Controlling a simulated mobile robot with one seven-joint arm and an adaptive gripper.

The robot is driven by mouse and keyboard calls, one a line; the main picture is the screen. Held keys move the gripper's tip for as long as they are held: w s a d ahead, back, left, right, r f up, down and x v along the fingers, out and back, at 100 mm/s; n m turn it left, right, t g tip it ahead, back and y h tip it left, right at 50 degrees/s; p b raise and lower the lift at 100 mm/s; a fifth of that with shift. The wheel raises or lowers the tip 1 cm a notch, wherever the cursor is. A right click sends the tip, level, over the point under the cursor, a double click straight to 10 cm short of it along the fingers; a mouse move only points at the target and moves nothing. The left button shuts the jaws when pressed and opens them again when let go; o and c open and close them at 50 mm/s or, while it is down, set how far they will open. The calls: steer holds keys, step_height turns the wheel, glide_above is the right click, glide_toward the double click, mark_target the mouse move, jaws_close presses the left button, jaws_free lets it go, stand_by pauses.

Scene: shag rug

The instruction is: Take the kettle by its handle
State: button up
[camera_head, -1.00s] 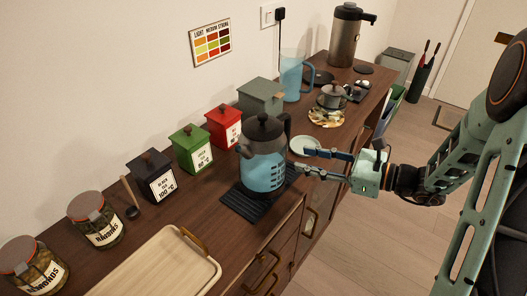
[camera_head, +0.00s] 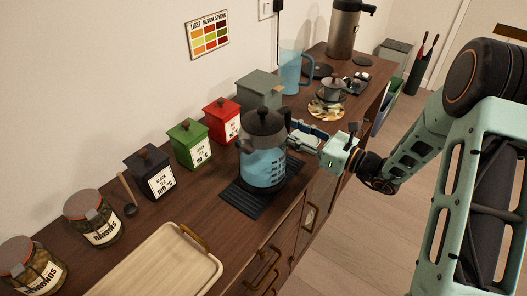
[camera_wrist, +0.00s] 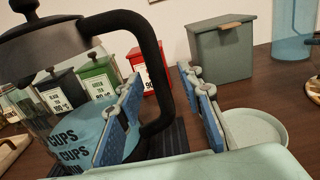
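The kettle (camera_head: 263,167) is a clear jug with blue liquid, a dark lid and a black handle. It stands upright on a black ribbed mat (camera_head: 243,203) on the wooden counter. In the wrist view the kettle's handle (camera_wrist: 158,62) arches down between the two blue-padded fingers of my gripper (camera_wrist: 163,82). One finger is on the kettle's body side of the handle, the other on the outer side. Gaps show beside the handle, so my gripper is open around it. In the head view my gripper (camera_head: 305,134) is at the kettle's right side, its fingertips partly hidden.
Black, green (camera_head: 190,145) and red (camera_head: 223,121) tins and a grey box (camera_head: 259,92) stand behind the kettle. A pale plate (camera_wrist: 255,130) lies close to the outer finger. A wooden tray (camera_head: 165,265) and jars (camera_head: 92,218) are at front left. A blue pitcher (camera_head: 291,70) stands farther back.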

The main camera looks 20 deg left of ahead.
steer(key=shift+w+a, duration=0.2)
steer(key=shift+a, duration=0.35)
jaws_close()
steer(key=shift+r, duration=0.2)
